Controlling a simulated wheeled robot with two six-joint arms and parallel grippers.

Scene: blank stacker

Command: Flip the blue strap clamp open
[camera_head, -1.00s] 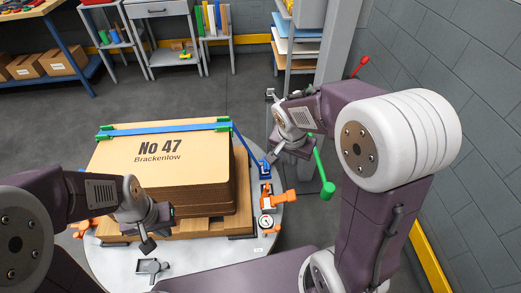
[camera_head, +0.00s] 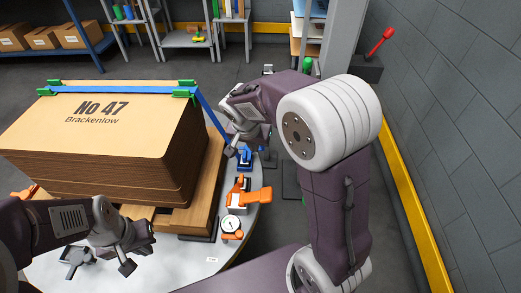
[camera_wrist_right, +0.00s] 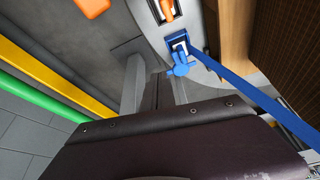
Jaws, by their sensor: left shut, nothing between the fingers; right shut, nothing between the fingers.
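The blue strap clamp (camera_head: 245,158) sits on the rim of the round grey table, right of the stack of boards. It also shows in the right wrist view (camera_wrist_right: 180,48), with a rounded blue lever end and the blue strap (camera_wrist_right: 240,93) running off it. I cannot tell how far its lever is raised. My right gripper (camera_head: 231,149) is shut and empty, just left of and above the clamp in the head view; whether it touches is unclear. Its fingertips do not show in the wrist view. My left gripper (camera_head: 126,266) is shut and empty above the table's front.
The strapped board stack (camera_head: 110,120) marked "No 47" stands on a wooden pallet (camera_head: 205,190). An orange clamp (camera_head: 250,197) and a round gauge (camera_head: 231,224) sit in front of the blue clamp. A grey fitting (camera_head: 76,257) lies near my left gripper.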

